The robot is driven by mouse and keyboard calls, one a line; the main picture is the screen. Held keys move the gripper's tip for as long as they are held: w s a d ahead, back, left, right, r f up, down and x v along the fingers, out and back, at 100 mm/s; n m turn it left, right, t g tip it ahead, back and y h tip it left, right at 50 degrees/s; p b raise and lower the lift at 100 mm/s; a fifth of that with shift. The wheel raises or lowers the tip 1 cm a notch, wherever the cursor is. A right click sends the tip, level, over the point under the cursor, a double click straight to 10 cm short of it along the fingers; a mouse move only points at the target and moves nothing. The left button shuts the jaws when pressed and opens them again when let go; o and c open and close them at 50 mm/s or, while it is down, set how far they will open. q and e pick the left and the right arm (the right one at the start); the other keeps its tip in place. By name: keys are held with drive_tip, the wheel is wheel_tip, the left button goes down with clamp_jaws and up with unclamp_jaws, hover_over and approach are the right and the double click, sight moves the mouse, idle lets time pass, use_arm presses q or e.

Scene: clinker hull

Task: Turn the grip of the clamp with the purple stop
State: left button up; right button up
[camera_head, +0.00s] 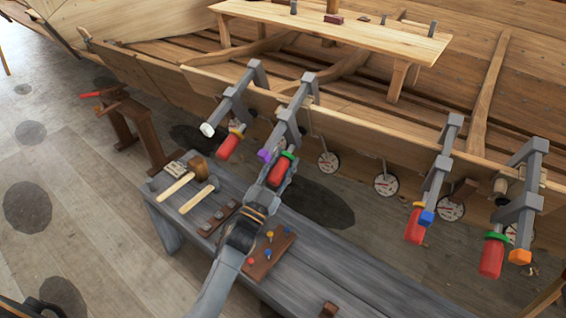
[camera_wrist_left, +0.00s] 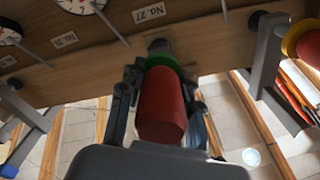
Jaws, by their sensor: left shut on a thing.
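The clamp with the purple stop (camera_head: 264,155) hangs on the hull plank, second from the left. Its grip (camera_head: 281,168) is red with a green collar (camera_head: 288,155). My left gripper (camera_head: 277,184) reaches up from below and is shut on this red grip. In the left wrist view the grip (camera_wrist_left: 162,105) sits between the two fingers, with the green collar (camera_wrist_left: 164,62) just beyond the fingertips. The purple stop does not show in the left wrist view. My right gripper is not in view.
Clamps with a white stop (camera_head: 207,130), a blue stop (camera_head: 427,217) and an orange stop (camera_head: 520,257) hang along the same plank. A grey bench (camera_head: 330,265) with mallets (camera_head: 197,198) stands below my left arm. Round dials (camera_head: 386,185) hang under the plank.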

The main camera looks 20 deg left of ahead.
sight(271, 184)
use_arm(q)
drive_tip(key=o, duration=1.2)
drive_tip(key=v, duration=1.2)
